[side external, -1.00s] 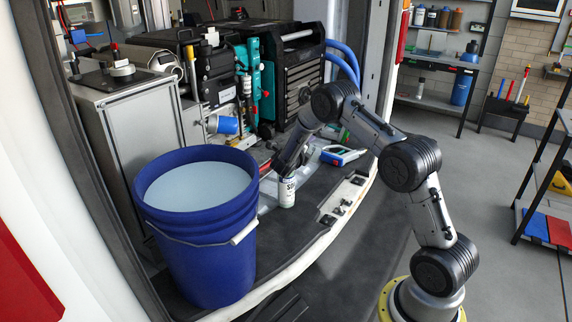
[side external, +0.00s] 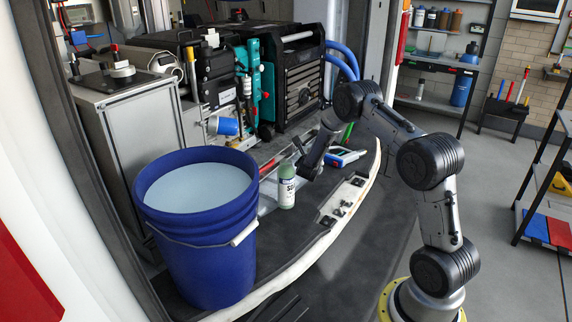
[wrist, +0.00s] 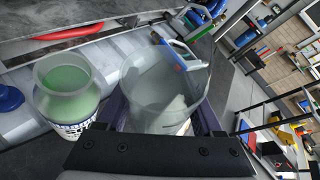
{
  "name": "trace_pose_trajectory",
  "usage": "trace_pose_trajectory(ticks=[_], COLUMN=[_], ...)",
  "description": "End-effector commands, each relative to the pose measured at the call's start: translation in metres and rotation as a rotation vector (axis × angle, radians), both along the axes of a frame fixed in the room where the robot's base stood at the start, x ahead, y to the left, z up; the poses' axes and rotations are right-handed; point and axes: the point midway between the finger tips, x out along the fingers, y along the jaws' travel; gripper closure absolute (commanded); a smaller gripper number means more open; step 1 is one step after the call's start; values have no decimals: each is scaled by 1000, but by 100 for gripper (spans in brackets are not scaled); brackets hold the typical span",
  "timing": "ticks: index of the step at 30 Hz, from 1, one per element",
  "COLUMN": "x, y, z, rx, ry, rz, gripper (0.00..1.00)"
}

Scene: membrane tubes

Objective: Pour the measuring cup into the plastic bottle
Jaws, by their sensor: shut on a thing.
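The plastic bottle (side external: 287,192) stands upright on the dark deck, with a pale label and green contents. It also shows in the wrist view (wrist: 68,100), open at the top, with pale green liquid inside. My gripper (side external: 309,165) is just right of the bottle and apart from it. In the wrist view, the clear measuring cup (wrist: 150,92) is between the fingers of my gripper (wrist: 163,118), which is shut on it. The cup is beside the bottle, to its right. I see no green liquid in the cup. In the side view I cannot make out the cup clearly.
A large blue bucket (side external: 195,235) of pale liquid stands left of the bottle. A blue-and-white handheld device (side external: 342,156) lies behind and right of my gripper. Equipment cases (side external: 298,80) line the back. The deck's curved front edge is to the right.

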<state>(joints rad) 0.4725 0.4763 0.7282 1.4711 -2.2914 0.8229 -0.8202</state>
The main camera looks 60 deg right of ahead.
Motion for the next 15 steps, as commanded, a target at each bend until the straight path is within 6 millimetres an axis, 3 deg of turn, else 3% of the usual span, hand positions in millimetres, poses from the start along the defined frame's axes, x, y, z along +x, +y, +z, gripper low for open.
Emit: trace_pose_trajectory(ticks=[5,15], x=[-5,-15], y=[-3,-9], z=[-20,-26], rx=[43,142], ry=[-74,-244], rz=[-2,-2], gripper=[100,100])
